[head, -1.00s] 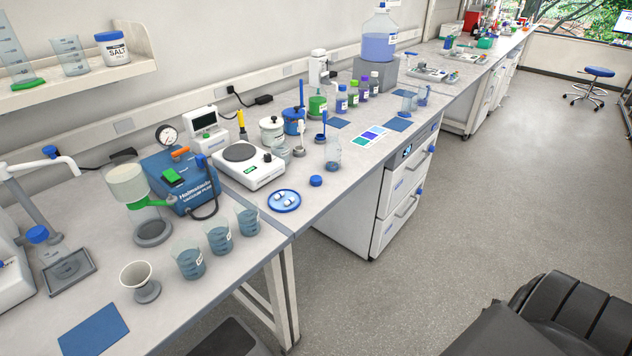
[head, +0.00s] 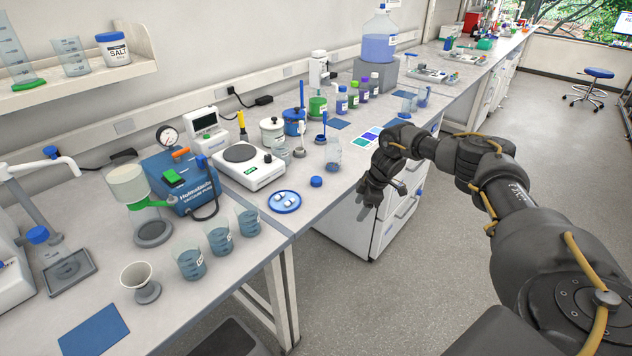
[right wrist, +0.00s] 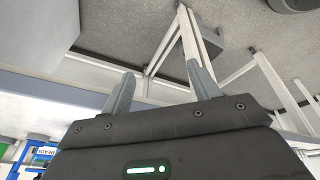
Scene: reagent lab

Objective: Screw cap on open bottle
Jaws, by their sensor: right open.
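The open bottle (head: 333,154) is a small clear bottle without a cap, standing upright near the front edge of the bench. A blue cap (head: 316,181) lies on the bench in front of it, slightly left. My right gripper (head: 368,205) is beyond the bench's front edge, to the right of the cap and bottle, touching neither. In the right wrist view my right gripper (right wrist: 160,85) shows two fingers spread apart with nothing between them. Neither bottle nor cap can be made out in that view. My left gripper is not in view.
A blue dish (head: 285,201) with small white pieces lies left of the cap. Glass beakers (head: 220,240) stand at the front left. Capped bottles (head: 341,100) stand farther back. Bench around the cap is clear.

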